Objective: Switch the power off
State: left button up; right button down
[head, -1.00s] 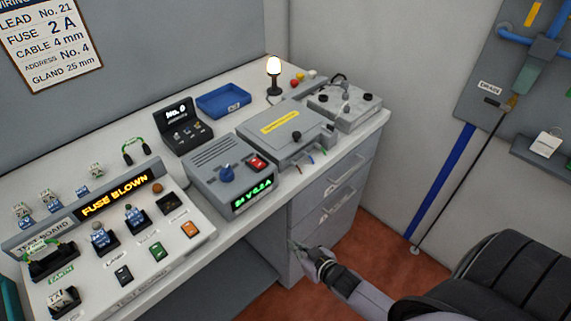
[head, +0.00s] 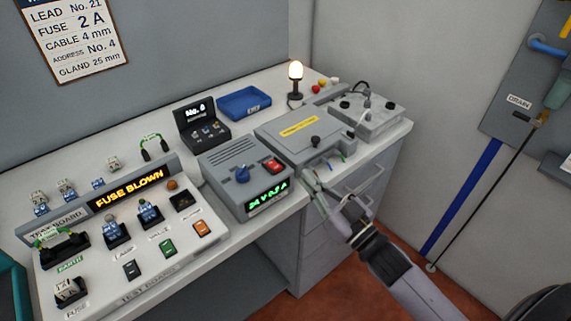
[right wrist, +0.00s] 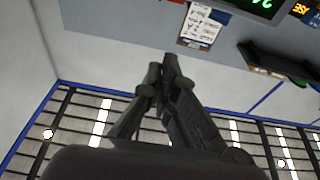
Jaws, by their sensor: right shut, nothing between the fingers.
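The grey power supply box (head: 218,180) stands on the bench in the head view. It has a blue knob (head: 242,174), a red rocker switch (head: 273,166) and a lit green display (head: 267,198). My right gripper (head: 310,184) is shut and empty, just right of the box's front corner at the bench edge. It appears apart from the switch. In the right wrist view its fingers (right wrist: 166,72) come together with nothing between them. My left gripper is not in view.
The test board (head: 150,270) reads FUSE BLOWN on its amber display (head: 128,188). A grey enclosure with a yellow label (head: 285,143) stands right of the supply. Behind are a blue tray (head: 245,102) and a lit lamp (head: 295,72). Drawers (head: 335,230) lie below.

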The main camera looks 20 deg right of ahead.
notch_tip(320, 180, up, 2)
jog(key=r+p, duration=0.1)
jog(key=p, duration=0.2)
send_over(284, 174)
jog(key=shift+w+a+f, duration=0.15)
jog(key=shift+w+f, duration=0.1)
jog(key=shift+w, duration=0.15)
jog(key=f, duration=0.3)
jog(key=shift+s+f, duration=0.15)
jog(key=shift+s, duration=0.15)
jog(key=shift+s+f, duration=0.15)
jog(key=shift+f, duration=0.45)
